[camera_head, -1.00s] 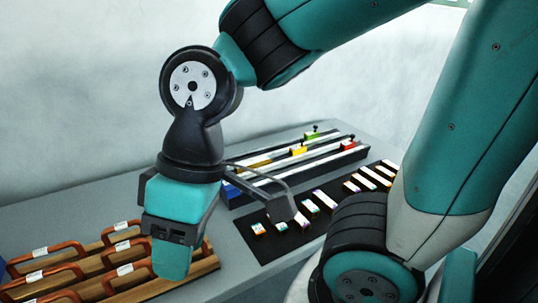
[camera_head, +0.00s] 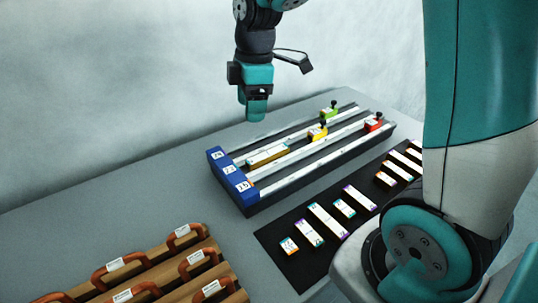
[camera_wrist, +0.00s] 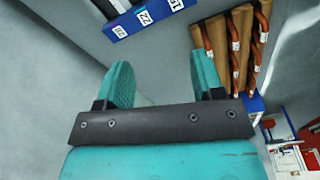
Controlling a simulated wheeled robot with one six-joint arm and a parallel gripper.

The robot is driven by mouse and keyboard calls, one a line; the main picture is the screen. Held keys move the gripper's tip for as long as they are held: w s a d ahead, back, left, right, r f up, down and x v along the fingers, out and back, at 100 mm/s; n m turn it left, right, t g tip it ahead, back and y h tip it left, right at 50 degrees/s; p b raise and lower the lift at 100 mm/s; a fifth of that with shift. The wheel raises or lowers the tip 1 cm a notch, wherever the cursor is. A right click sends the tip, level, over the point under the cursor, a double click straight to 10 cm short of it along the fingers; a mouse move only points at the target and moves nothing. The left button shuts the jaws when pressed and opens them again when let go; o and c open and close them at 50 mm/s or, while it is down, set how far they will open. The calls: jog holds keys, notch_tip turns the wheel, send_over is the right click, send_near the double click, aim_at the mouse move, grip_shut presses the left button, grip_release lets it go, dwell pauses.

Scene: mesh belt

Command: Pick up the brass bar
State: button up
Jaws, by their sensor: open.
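The brass bar (camera_head: 271,159) lies in a channel of a dark rack (camera_head: 287,189) with pale rails, close to the rack's blue end block (camera_head: 222,164). A white label covers much of its top. My gripper (camera_head: 256,108) hangs fingers down above the table, behind and left of the bar, apart from it. In the wrist view my gripper (camera_wrist: 163,78) shows two teal fingers well apart with nothing between them. The blue end block (camera_wrist: 137,22) also shows there at the top; the brass bar is not in that view.
Yellow (camera_head: 317,133), green (camera_head: 328,113) and red (camera_head: 373,122) knobbed blocks sit on the rack. A black mat (camera_head: 275,239) with several labelled bars lies in front. Wooden pieces with orange handles (camera_head: 120,265) stand at lower left.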

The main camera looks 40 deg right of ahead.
jog(key=w+d+f+n+h, duration=0.1)
jog(key=w+d+f+n, duration=0.25)
jog(key=w+d, duration=0.35)
jog(key=p, duration=0.2)
send_over(268, 153)
notch_tip(268, 153, down, 11)
jog(key=shift+s+f, duration=0.1)
jog(key=shift+f, duration=0.05)
jog(key=shift+f+p, duration=0.6)
jog(key=shift+f, duration=2.35)
grip_shut()
